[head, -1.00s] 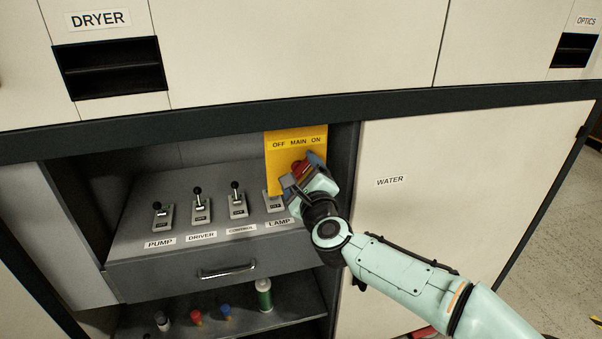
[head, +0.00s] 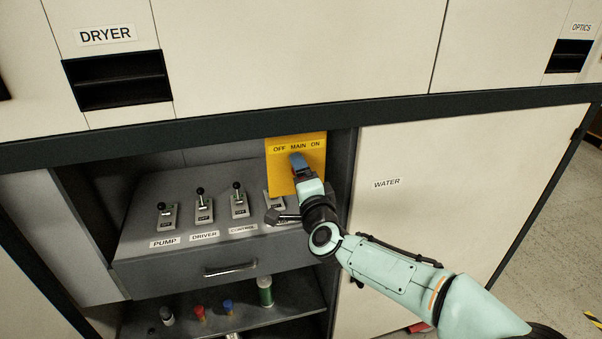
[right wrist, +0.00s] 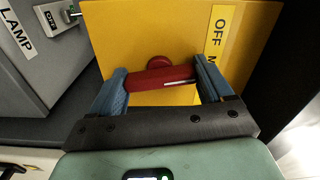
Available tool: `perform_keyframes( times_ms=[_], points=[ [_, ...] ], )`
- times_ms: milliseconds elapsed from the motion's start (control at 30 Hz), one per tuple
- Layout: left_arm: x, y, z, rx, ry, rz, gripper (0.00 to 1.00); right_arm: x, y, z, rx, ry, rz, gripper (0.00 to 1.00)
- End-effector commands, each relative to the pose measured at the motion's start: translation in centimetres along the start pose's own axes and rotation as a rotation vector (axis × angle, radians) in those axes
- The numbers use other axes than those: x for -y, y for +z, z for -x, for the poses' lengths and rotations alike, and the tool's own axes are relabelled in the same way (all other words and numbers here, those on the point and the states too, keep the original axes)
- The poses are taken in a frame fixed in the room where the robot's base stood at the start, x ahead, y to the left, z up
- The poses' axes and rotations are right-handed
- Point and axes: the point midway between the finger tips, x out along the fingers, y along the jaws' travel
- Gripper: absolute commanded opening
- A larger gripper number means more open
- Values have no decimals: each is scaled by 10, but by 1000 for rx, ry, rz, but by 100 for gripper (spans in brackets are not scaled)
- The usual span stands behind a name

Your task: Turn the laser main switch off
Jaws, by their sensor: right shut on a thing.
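The yellow main switch panel (head: 283,180) is marked OFF on the left, MAIN in the middle and ON on the right. Its red switch handle (right wrist: 160,77) shows in the right wrist view, with a pale line toward the label side. The handle lies roughly upright on the panel; in the head view my gripper hides it. My right gripper (right wrist: 162,84) is shut on the handle, a blue finger at each end. In the head view the right gripper (head: 299,166) is in front of the panel, its wrist rolled. My left gripper is out of view.
Several toggle levers stand left of the panel, including the CONTROL lever (head: 238,204); the LAMP lever (head: 274,202) is close beside my wrist. A drawer handle (head: 230,269) and a shelf with bottles (head: 265,291) are below. The WATER door (head: 440,180) is at the right.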

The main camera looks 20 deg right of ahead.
Motion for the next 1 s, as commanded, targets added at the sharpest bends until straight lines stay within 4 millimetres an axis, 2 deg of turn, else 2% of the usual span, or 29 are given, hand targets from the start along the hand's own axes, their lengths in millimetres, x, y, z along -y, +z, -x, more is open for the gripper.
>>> perform_keyframes(
  times_ms=[500, 1000],
  points=[
    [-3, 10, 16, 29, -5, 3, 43, 1, 0, 0, 0, 0, 444, 49],
    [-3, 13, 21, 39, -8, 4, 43, 1, 0, 0, -2, -1, 623, 49]
  ],
)
